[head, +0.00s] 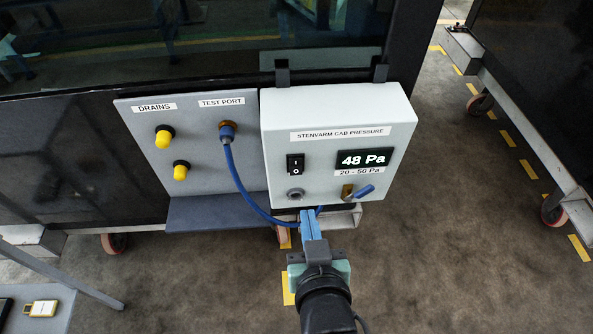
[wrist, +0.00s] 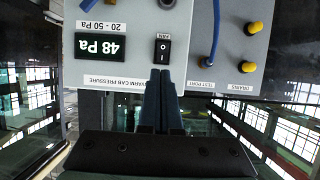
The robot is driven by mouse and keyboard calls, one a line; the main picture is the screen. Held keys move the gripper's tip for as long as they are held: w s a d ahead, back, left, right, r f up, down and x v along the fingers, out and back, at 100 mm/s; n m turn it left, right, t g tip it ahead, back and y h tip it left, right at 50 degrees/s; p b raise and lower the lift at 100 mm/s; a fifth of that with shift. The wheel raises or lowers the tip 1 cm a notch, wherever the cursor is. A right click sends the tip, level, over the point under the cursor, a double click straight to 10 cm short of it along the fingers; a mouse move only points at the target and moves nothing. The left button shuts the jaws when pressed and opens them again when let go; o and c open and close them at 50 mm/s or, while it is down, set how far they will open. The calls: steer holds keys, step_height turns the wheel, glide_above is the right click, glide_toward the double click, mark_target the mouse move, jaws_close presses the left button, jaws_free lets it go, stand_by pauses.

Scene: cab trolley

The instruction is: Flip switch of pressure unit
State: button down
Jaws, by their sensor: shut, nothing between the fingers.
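The pressure unit (head: 278,112) is a pale grey box labelled STENVARM CAB PRESSURE, hung on the dark cab panel. Its black rocker switch (head: 295,164), marked I and O, sits on the front face left of the display (head: 365,159), which reads 48 Pa. The wrist view shows the unit upside down, with the switch (wrist: 162,50) under a FAN label. My gripper (head: 307,214) is shut and empty, below the box's lower edge in the head view. In the wrist view its fingertips (wrist: 160,72) appear just short of the switch; contact cannot be told.
A blue valve lever (head: 366,191) and a round grey port (head: 296,194) sit low on the box. A blue hose (head: 238,185) runs from the test port beneath the box. Two yellow-capped drains (head: 163,138) are left. A side table (head: 53,318) stands lower left.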

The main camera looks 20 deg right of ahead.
mark_target(299, 170)
steer(key=p+x, duration=0.1)
steer(key=x, duration=1.2)
steer(key=shift+w+d+p, duration=0.15)
steer(key=shift+w+p, duration=0.1)
steer(key=shift+p, duration=0.05)
steer(key=shift+w+f, duration=0.1)
steer(key=shift+w, duration=0.1)
steer(key=shift+w+f+b, duration=0.1)
steer(key=shift+f+b, duration=0.35)
steer(key=shift+b, duration=0.45)
steer(key=shift+d+r+t, duration=0.1)
steer(key=shift+r+t, duration=0.2)
steer(key=shift+r, duration=0.1)
